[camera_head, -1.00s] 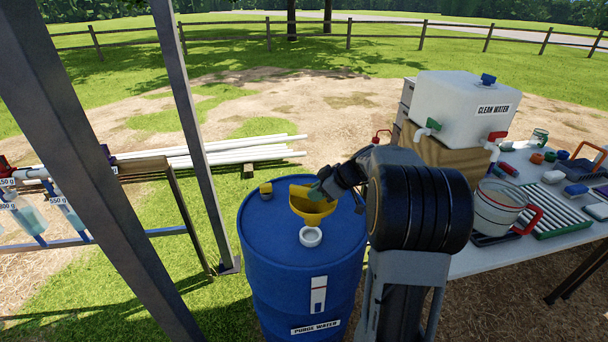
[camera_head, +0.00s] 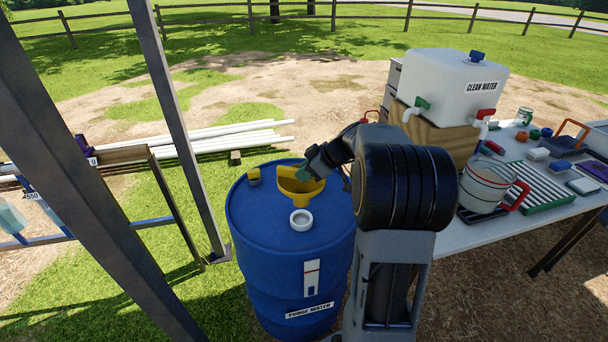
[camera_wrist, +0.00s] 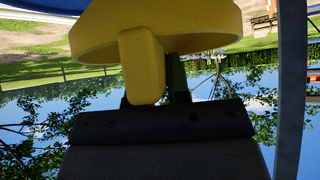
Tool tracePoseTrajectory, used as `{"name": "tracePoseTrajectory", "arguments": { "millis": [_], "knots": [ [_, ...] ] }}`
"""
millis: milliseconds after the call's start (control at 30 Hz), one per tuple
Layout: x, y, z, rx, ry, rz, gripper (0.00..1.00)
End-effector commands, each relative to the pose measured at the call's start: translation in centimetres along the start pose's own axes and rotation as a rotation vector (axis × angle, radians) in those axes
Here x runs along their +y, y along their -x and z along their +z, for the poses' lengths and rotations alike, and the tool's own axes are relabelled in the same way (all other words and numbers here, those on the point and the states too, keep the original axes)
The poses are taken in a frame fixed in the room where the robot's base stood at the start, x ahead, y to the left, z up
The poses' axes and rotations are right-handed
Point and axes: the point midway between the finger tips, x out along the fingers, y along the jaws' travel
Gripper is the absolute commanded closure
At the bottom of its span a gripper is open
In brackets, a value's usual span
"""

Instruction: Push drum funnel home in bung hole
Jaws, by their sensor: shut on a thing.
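A blue drum (camera_head: 262,235) labelled PURGE WATER stands upright left of my arm. A yellow funnel (camera_head: 291,186) is at the drum's top, near its back right part. My gripper (camera_head: 305,174) is shut on the funnel's right side. In the wrist view the yellow funnel (camera_wrist: 145,60) fills the upper middle, with its tab between the jaws (camera_wrist: 158,95). A white ring (camera_head: 301,220) and a small yellow cap (camera_head: 254,176) also lie on the drum lid.
A table (camera_head: 455,240) on the right holds a clean water container (camera_head: 455,90), a clear jug with a red handle (camera_head: 487,183) and several small items. Grey posts (camera_head: 165,110) stand left of the drum.

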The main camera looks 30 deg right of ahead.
Motion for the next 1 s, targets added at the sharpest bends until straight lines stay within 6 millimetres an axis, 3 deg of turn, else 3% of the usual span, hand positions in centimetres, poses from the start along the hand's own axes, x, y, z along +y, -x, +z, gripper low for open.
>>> {"name": "tracePoseTrajectory", "arguments": {
  "millis": [600,1000],
  "knots": [
    [0.0,-3.7,3.7,0.001,0.000,0.001,1.00],
    [0.0,-3.9,4.0,0.001,0.000,0.001,1.00]
  ]
}}
